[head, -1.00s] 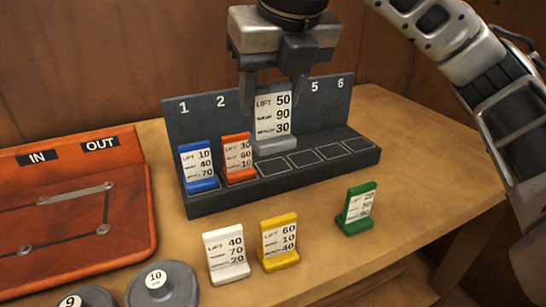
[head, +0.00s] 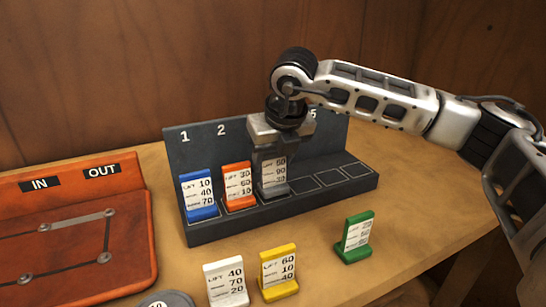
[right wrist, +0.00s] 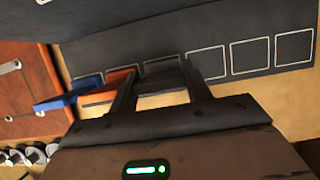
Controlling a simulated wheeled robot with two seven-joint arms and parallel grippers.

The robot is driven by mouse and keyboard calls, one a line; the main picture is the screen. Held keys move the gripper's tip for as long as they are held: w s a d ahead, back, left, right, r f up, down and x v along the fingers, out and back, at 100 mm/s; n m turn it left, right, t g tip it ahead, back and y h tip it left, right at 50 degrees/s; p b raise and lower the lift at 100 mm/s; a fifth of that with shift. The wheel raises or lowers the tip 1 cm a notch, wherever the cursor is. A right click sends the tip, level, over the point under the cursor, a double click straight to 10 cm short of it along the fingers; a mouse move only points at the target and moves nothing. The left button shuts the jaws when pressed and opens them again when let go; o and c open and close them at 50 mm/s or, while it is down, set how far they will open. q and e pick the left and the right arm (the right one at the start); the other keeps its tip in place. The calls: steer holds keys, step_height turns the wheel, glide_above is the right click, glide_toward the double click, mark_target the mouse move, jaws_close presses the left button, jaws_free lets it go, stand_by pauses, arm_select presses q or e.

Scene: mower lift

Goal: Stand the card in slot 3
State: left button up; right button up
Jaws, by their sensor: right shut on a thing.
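The grey card (head: 274,178) with a white face reading 50, 90, 30 is upright at the third place of the dark slotted rack (head: 300,207). Its foot is level with the feet of the neighbouring cards; I cannot tell whether it bears on the slot floor. My right gripper (head: 270,165) is above it, pointing down, shut on the card's upper part. In the right wrist view the fingers (right wrist: 162,93) flank the dark grey card (right wrist: 168,78), over the slot 3 outline (right wrist: 163,65). My left gripper is not in view.
The blue card (head: 200,193) stands in slot 1 and the orange card (head: 238,185) in slot 2. Slots 4 to 6 are empty. White (head: 226,284), yellow (head: 279,272) and green (head: 355,237) cards stand on the table in front. An orange IN/OUT board (head: 70,235) lies left.

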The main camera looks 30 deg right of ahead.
steer(key=shift+f, duration=0.2)
steer(key=shift+f+b, duration=0.25)
steer(key=shift+b, duration=0.05)
steer(key=o, duration=1)
steer(key=shift+r, duration=0.1)
steer(key=shift+r+p, duration=0.25)
steer(key=shift+p, duration=0.15)
steer(key=shift+s+r, duration=0.15)
steer(key=shift+r, duration=0.15)
steer(key=v, duration=1.1)
steer(key=shift+s+r, duration=0.1)
steer(key=shift+r, duration=0.1)
